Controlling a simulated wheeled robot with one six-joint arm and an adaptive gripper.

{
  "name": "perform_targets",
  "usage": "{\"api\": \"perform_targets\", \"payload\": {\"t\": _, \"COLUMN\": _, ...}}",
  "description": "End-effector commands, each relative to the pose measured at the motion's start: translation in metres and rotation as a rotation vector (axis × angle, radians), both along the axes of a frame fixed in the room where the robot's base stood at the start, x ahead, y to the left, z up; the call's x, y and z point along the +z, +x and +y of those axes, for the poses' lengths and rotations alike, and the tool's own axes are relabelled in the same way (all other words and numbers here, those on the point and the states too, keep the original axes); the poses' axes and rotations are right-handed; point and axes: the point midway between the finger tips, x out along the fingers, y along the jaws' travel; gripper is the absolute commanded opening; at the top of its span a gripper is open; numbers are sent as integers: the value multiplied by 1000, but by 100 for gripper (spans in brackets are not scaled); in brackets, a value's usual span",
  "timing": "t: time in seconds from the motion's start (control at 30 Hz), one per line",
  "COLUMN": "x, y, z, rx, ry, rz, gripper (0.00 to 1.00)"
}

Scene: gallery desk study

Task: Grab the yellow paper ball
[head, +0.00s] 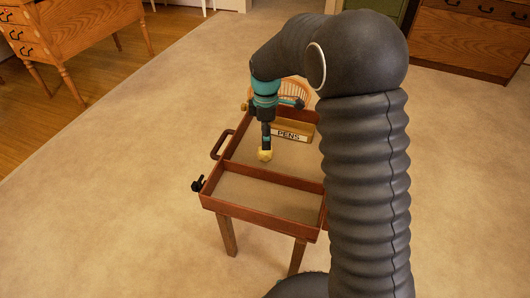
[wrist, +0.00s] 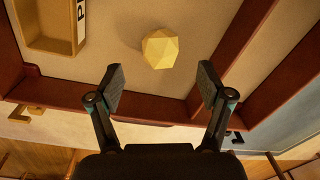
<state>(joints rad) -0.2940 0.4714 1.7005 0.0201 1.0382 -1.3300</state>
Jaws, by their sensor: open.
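The yellow paper ball (wrist: 160,48) is a faceted pale-yellow lump on the desk's tan surface. In the wrist view it lies ahead of my gripper (wrist: 160,82), centred between the two fingers and just beyond their tips. The fingers are spread open with nothing between them. In the head view the ball (head: 265,155) shows right below my gripper (head: 266,146), near the divider of the wooden desk (head: 214,203). I cannot tell from the head view how large the gap is.
A wooden box labelled PENS (head: 291,136) stands on the desk behind the ball, and shows at upper left in the wrist view (wrist: 48,50). Raised rims and a divider edge the desk's compartments. The front compartment (head: 265,197) is empty. A wicker chair (head: 295,92) stands behind.

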Motion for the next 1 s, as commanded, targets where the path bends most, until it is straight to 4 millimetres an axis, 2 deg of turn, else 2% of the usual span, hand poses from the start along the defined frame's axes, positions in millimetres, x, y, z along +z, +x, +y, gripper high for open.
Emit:
{"api": "perform_targets", "payload": {"t": 0.27, "x": -19, "y": -2, "z": -1, "rx": 1, "ry": 0, "rz": 1, "gripper": 79}}
{"api": "perform_targets", "payload": {"t": 0.53, "x": -54, "y": -3, "z": -3, "rx": 1, "ry": 0, "rz": 2, "gripper": 79}}
{"api": "perform_targets", "payload": {"t": 0.87, "x": -61, "y": -3, "z": -3, "rx": 1, "ry": 0, "rz": -1, "gripper": 79}}
{"api": "perform_targets", "payload": {"t": 1.0, "x": -61, "y": -3, "z": -3, "rx": 1, "ry": 0, "rz": -1, "gripper": 46}}
